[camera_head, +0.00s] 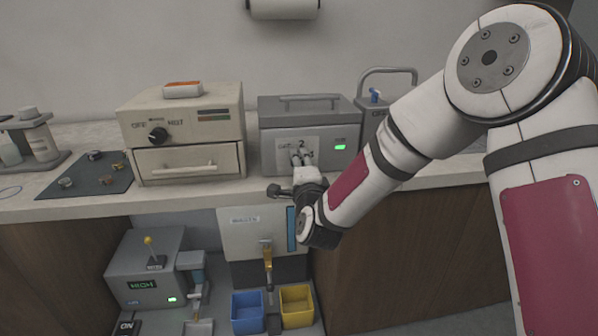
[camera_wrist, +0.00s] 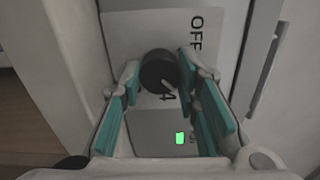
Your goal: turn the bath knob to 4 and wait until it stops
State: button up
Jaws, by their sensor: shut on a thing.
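The bath is a grey box (camera_head: 345,157) with a handled lid on the counter, with a lit green light on its front. Its black round knob (camera_wrist: 158,71) shows in the wrist view on a pale label with OFF and 4 readable. A white pointer mark on the knob points towards the 4. My gripper (camera_head: 301,158) is at the bath's front and hides the knob in the head view. In the wrist view its teal-padded fingers (camera_wrist: 160,80) are shut on the knob, one on each side.
A beige box (camera_head: 185,115) with its own knob and drawer stands left of the bath. A dark mat (camera_head: 88,186) with small parts lies further left. Below are a grey lever machine (camera_head: 130,270), a blue bin (camera_head: 248,323) and a yellow bin (camera_head: 297,319).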

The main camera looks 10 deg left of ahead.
jog(key=m+b, duration=0.4)
jog(key=m, duration=0.2)
jog(key=shift+f, duration=0.15)
dwell(0.3)
jog(key=o, duration=1.2)
jog(key=shift+c, duration=0.2)
jog(key=v, duration=1.2)
